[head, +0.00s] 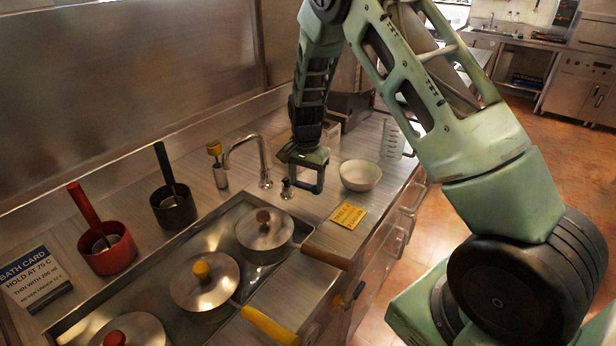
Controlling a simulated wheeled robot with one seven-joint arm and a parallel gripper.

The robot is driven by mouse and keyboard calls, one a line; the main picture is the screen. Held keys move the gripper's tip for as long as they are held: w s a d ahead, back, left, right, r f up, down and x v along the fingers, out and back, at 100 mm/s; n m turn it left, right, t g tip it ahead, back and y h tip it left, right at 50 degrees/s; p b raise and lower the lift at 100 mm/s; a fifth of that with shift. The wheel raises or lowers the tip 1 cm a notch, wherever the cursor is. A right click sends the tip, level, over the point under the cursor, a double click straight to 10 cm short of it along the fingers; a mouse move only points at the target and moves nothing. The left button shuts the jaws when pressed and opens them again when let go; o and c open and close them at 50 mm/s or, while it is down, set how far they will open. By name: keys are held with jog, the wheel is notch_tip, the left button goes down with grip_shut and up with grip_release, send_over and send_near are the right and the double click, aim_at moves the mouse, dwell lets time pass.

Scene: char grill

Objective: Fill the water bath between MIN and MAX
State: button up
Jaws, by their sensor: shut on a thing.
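The water bath (232,215) is a long steel basin sunk in the counter, with lidded round pots in it. No MIN or MAX marks or water level can be made out.
A white bowl (360,175), a clear measuring jug (393,139) and a yellow card (348,215) are right of the gripper. A yellow-topped post (217,165) stands left of the tap. Red (107,250) and black (173,207) pots with handles and a bath card (34,278) line the left.

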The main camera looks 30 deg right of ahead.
jog(key=shift+s+a+r+m, duration=0.15)
jog(key=shift+a+m, duration=0.25)
jog(key=shift+m, duration=0.4)
jog(key=o, duration=1.1)
notch_tip(320, 180, up, 17)
jog(key=b, duration=0.3)
jog(key=shift+r, duration=0.15)
